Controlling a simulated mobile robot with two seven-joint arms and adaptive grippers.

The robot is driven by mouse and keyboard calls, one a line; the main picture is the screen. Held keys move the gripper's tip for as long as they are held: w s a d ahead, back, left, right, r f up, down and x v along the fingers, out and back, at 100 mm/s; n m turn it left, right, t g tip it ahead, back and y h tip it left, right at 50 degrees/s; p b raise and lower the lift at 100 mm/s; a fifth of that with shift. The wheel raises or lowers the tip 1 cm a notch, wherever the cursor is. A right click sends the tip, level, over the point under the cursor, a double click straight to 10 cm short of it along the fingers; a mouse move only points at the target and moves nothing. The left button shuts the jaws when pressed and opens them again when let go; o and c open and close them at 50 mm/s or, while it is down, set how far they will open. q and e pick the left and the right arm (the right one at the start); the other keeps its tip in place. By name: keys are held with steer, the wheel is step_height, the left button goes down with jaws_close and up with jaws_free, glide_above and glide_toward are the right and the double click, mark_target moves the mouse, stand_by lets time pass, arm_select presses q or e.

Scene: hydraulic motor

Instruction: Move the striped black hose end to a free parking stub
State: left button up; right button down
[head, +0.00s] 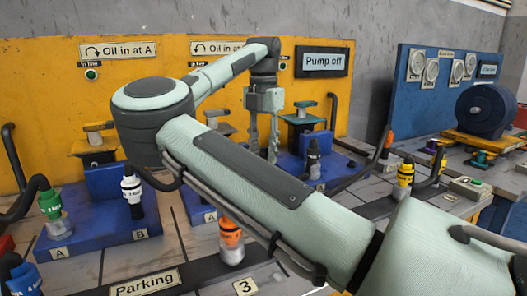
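A dark hose end (314,150) stands upright at the blue block behind my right arm; its stripes are too small to make out. My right gripper (263,152) hangs fingers-down left of it, apart from it. The fingers look spread with nothing between them. The dark parking strip (190,268) has a "Parking" label (145,284) and a "3" plate (245,287). An orange hose end (231,234) stands on a grey stub behind that plate. My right forearm hides the strip's middle, so I see no free stub there. My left gripper is out of view.
A white-and-black hose end (132,186) stands near B, and a green one (50,203) near A. A yellow-banded hose end (405,173) stands at the right. The yellow panel (50,85) rises close behind my gripper. Loose hoses curve at both sides.

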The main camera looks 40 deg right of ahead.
steer(key=shift+r, duration=0.2)
steer(key=shift+r, duration=0.25)
steer(key=shift+r+p, duration=0.1)
steer(key=shift+p, duration=0.2)
steer(key=shift+r+p, duration=0.95)
steer(key=shift+r, duration=0.35)
steer(key=c, duration=1.7)
jaws_free()
jaws_close()
